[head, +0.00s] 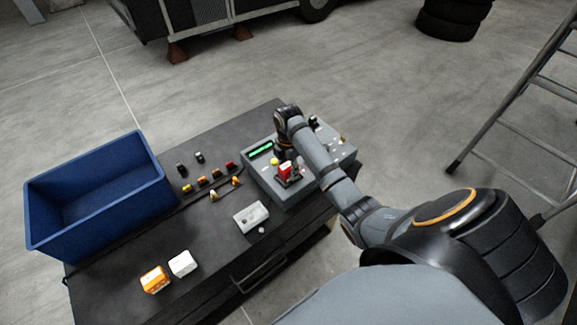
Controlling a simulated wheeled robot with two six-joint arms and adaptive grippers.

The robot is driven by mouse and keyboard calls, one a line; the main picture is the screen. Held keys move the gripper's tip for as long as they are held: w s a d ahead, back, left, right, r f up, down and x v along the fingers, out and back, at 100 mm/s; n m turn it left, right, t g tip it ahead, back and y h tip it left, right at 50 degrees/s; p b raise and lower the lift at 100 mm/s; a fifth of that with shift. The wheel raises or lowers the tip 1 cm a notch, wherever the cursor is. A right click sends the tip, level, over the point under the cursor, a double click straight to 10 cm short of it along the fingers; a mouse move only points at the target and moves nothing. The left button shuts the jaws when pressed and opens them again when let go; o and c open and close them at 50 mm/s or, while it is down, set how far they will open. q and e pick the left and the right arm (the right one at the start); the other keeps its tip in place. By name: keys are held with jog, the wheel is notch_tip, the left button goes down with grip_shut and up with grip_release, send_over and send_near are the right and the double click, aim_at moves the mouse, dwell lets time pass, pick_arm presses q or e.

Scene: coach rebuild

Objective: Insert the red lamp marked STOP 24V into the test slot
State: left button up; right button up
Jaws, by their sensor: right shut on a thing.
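A red lamp (285,168) with a pale patch is in my right gripper (290,177), which is shut on it over the front of a grey test box (261,183). The marking on the lamp is too small to read. The box has a lit green display (261,149) and a yellow button (274,161) on its top. The test slot cannot be made out; the gripper and lamp cover that part of the box. I cannot tell whether the lamp touches the box. My left gripper is not in view.
Several small coloured lamps (202,181) stand on the dark bench (205,240). A blue crate (150,197) is at the left. A white block (183,263), an orange block (154,279) and a light grey block (251,216) lie nearer. A ladder (500,90) stands right.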

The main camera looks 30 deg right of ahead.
aim_at(288, 165)
jog(key=shift+f, duration=0.6)
jog(key=o, duration=0.9)
jog(key=shift+o, duration=0.2)
notch_tip(288, 165, up, 6)
jog(key=p, duration=0.6)
jog(key=shift+r+b, duration=0.1)
jog(key=shift+b, duration=0.2)
jog(key=shift+r, duration=2.4)
